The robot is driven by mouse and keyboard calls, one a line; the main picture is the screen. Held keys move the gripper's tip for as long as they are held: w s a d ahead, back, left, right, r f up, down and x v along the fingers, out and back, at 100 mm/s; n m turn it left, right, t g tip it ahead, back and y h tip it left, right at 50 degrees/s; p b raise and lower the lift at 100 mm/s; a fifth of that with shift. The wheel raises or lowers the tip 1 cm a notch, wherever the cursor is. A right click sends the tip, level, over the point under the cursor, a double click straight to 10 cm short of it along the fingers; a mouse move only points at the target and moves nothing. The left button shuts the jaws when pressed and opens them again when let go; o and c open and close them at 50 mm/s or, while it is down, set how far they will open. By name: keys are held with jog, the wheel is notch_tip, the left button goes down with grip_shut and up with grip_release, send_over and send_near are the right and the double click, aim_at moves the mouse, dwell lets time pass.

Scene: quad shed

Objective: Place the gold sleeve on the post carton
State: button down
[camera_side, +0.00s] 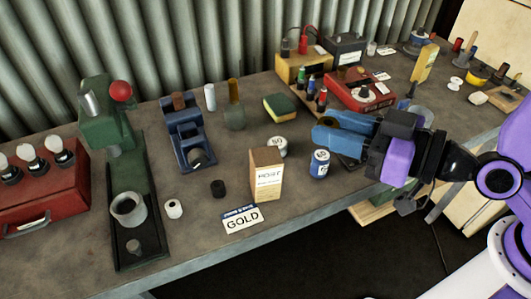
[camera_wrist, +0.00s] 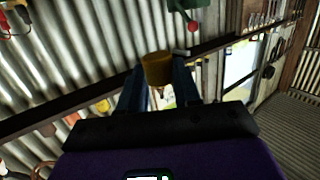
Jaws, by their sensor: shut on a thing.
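My gripper (camera_side: 322,128) is level above the right-middle of the bench, its blue fingers pointing left. In the wrist view, my gripper (camera_wrist: 158,80) is shut on the gold sleeve (camera_wrist: 157,68), a short golden-brown cylinder between the fingertips. The sleeve is hard to make out in the side view, where the fingers cover it. The post carton (camera_side: 268,180), a small tan box with a pale printed front, stands upright near the bench's front edge. It is left of and below my gripper in the picture, apart from it. The carton is not clear in the wrist view.
A white GOLD card (camera_side: 242,220) lies in front of the carton. A dark round piece (camera_side: 218,188) and a white roll (camera_side: 173,209) lie left. A green press (camera_side: 116,150) and blue tool (camera_side: 187,135) stand farther left.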

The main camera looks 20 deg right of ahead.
jog(key=d+r, duration=0.2)
jog(key=d, duration=0.2)
send_over(273, 159)
notch_tip(273, 159, down, 10)
jog(key=shift+w+a+f, duration=0.1)
jog(key=shift+f, duration=1.45)
jog(key=shift+f, duration=0.2)
jog(key=c, duration=0.8)
grip_release()
jog(key=shift+r, duration=0.1)
